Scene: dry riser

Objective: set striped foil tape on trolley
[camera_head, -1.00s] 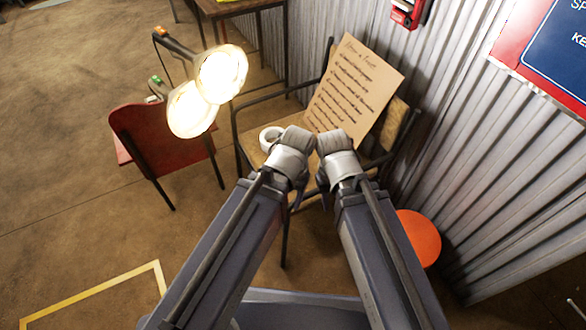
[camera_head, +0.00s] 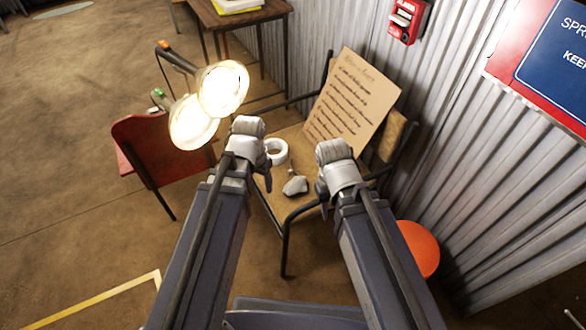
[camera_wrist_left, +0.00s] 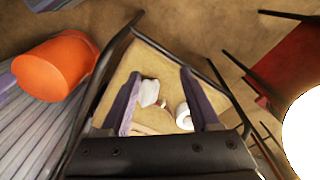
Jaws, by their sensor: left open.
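A pale roll of tape (camera_head: 277,151) lies on the seat of a wooden chair (camera_head: 291,207); I cannot make out stripes on it. The roll also shows in the left wrist view (camera_wrist_left: 183,116), beside the right-hand finger and partly hidden. My left gripper (camera_wrist_left: 163,97) is open above the seat, with nothing held between its fingers. In the head view the left gripper is just left of the roll, largely hidden by its own wrist. My right gripper (camera_head: 322,190) is over the right side of the seat, its fingertips mostly hidden. I cannot identify a trolley.
A grey-white lump (camera_head: 295,186) lies on the seat near the roll. A written cardboard sheet (camera_head: 352,103) leans on the chair back. A red chair (camera_head: 160,150), a bright lamp (camera_head: 221,89) and an orange stool (camera_head: 420,248) stand around. A corrugated wall (camera_head: 480,165) bounds the right.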

